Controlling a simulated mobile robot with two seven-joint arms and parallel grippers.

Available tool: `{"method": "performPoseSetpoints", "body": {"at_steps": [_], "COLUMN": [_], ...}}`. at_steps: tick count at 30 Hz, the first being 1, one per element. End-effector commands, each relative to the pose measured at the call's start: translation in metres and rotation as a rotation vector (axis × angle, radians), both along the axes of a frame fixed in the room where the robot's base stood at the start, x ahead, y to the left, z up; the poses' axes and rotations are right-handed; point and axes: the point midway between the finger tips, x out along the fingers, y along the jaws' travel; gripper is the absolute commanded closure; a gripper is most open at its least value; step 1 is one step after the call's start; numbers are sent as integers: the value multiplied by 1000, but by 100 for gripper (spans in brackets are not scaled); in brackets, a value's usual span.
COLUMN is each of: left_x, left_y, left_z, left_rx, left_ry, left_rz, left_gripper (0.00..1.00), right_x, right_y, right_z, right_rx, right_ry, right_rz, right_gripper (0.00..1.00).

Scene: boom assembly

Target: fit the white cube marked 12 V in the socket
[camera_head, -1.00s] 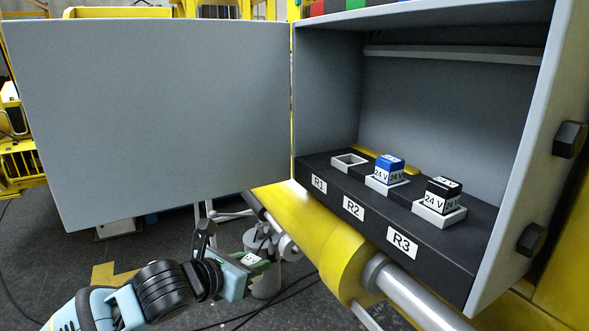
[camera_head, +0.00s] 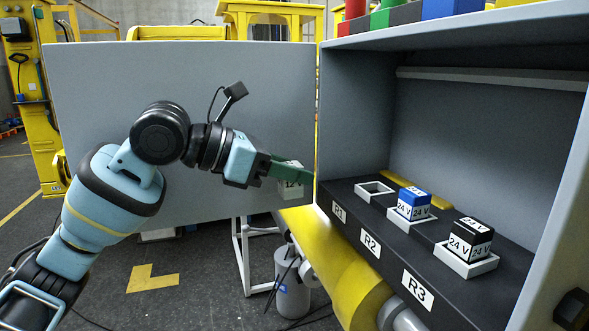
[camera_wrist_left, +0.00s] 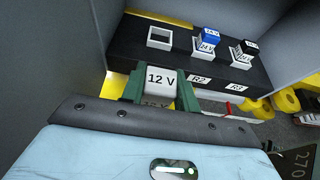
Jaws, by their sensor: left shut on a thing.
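My left gripper (camera_head: 285,176) is shut on the white cube marked 12 V (camera_head: 291,187) and holds it in the air left of the cabinet's shelf, in front of the open door. In the left wrist view the cube (camera_wrist_left: 161,82) sits between the green fingers (camera_wrist_left: 160,90), its 12 V label facing the camera. The empty white socket (camera_head: 375,190) at R1 is on the black shelf, to the right of the cube and apart from it; it also shows in the left wrist view (camera_wrist_left: 160,38). My right gripper is not in view.
A blue-topped 24 V cube (camera_head: 413,202) sits in the R2 socket and a black-topped 24 V cube (camera_head: 470,239) in the R3 socket. The grey cabinet door (camera_head: 90,80) stands open behind my left arm. A yellow beam (camera_head: 335,255) runs below the shelf.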

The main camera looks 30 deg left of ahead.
Motion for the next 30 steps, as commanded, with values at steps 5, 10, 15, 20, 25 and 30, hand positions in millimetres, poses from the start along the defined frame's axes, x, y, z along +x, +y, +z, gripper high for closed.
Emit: {"method": "performPoseSetpoints", "body": {"at_steps": [5,10,15,20,25,30], "left_x": [2,8,15,22,29,36], "left_y": [-2,-7,-14,-21,-28,-36], "left_z": [0,0,0,0,-1,0], "left_rx": [-1,-3,-2,-2,-3,-2], "left_ry": [0,0,0,0,1,0], "left_rz": [0,1,2,2,1,2], "left_gripper": [92,92,92,92,92,92], "right_x": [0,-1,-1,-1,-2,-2], "right_y": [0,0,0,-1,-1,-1], "right_z": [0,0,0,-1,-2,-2], "right_rx": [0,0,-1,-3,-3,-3], "right_ry": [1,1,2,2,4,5], "right_rz": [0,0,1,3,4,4], "right_gripper": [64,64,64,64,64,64]}}
